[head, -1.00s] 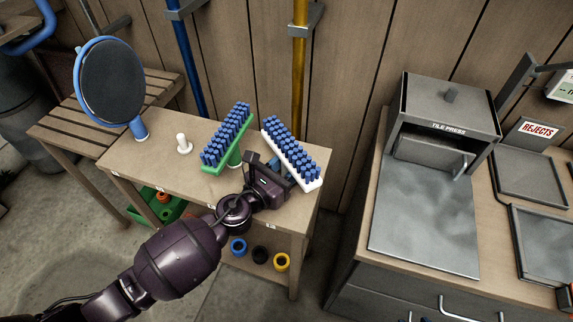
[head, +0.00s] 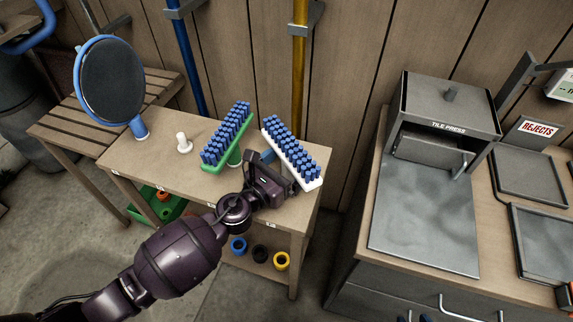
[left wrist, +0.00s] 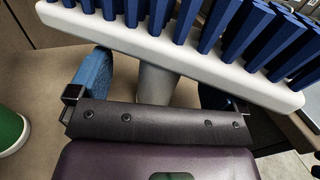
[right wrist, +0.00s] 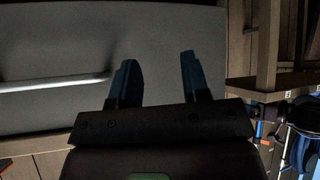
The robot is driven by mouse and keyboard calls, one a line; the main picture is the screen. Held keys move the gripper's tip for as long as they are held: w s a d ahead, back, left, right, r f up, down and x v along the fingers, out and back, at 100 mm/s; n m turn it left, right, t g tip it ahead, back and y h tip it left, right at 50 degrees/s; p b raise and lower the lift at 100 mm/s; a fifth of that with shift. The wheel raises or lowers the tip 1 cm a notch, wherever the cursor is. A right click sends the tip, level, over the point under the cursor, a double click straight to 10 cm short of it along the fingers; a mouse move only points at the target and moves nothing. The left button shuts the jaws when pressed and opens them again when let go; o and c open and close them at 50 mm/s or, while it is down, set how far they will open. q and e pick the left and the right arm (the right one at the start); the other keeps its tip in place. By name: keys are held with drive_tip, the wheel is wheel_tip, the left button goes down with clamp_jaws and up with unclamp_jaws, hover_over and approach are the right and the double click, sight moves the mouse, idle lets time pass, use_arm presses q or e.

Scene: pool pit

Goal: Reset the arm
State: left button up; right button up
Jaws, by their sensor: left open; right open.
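My left gripper (head: 279,171) is open at the right end of the wooden stand, at the white brush with blue bristles (head: 293,155). In the left wrist view its blue fingers (left wrist: 155,85) stand apart on either side of the pale post (left wrist: 157,84) under the white brush (left wrist: 190,55), with a gap visible at the left finger. The brush stays upright on its post. My right gripper (right wrist: 157,78) is open and empty in the right wrist view, before a grey front with a bar handle. In the head view only its tips show at the bottom edge.
A green brush (head: 227,137), a white peg (head: 183,143) and a blue-rimmed round paddle (head: 111,82) stand on the wooden stand (head: 150,160). Colored rings (head: 281,261) are on its lower shelf. The tile press (head: 445,120) and trays (head: 530,178) occupy the right counter.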

drive_tip(key=shift+s+d, duration=0.1)
drive_tip(key=shift+s, duration=0.05)
use_arm(q)
drive_tip(key=shift+s, duration=0.1)
drive_tip(key=shift+v, duration=2.6)
drive_tip(key=shift+b+v, duration=0.4)
drive_tip(key=shift+v, duration=2.45)
use_arm(e)
drive_tip(key=shift+s+f, duration=0.15)
drive_tip(key=shift+f, duration=0.45)
use_arm(q)
drive_tip(key=shift+a, duration=0.1)
use_arm(e)
drive_tip(key=shift+s, duration=0.1)
